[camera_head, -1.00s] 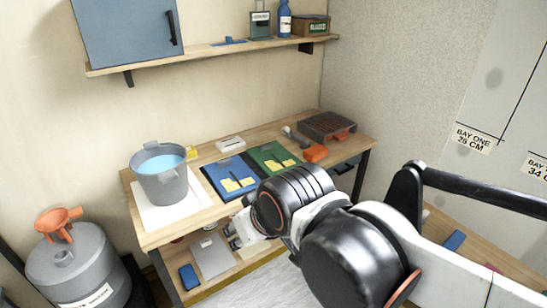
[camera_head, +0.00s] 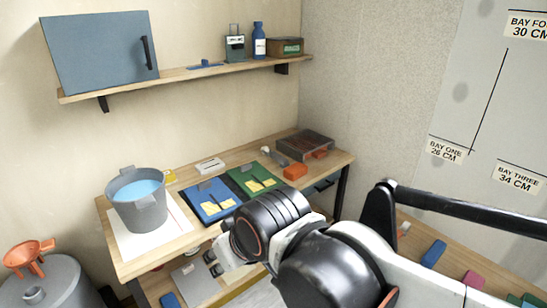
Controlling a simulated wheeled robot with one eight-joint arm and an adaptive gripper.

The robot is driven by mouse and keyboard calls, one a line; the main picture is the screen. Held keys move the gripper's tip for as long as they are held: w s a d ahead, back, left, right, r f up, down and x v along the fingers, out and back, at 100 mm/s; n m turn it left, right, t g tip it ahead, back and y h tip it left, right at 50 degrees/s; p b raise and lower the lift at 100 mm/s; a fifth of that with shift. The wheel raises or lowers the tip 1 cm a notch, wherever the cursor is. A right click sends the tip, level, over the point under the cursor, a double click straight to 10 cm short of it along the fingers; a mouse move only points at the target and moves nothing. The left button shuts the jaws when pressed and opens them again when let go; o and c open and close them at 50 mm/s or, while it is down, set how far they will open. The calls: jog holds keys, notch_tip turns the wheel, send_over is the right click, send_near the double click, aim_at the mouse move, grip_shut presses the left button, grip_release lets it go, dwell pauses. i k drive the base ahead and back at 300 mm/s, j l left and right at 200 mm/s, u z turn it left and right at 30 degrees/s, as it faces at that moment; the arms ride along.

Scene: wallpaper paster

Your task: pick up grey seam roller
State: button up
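A small grey tool with a pale round end (camera_head: 274,156), which looks like the grey seam roller, lies at the back of the wooden bench, left of the dark tray. It is too small to make out fully. My gripper (camera_head: 212,263) is in front of the bench's front edge, low and well short of that tool. Its two dark fingertips look apart with nothing between them. My arm hides part of the bench's front and the lower shelf.
A wall shelf (camera_head: 190,74) hangs above. A second surface with coloured blocks (camera_head: 433,253) is at right.

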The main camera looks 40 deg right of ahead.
aim_at(284, 162)
jog(key=i+l+z, duration=0.15)
jog(key=i+l, duration=0.2)
jog(key=i+l+z, duration=0.2)
jog(key=i, duration=0.3)
jog(key=i+l+z, duration=0.15)
jog(key=i, duration=0.3)
jog(key=i+l+z, duration=0.15)
jog(key=i, duration=0.3)
jog(key=l, duration=0.1)
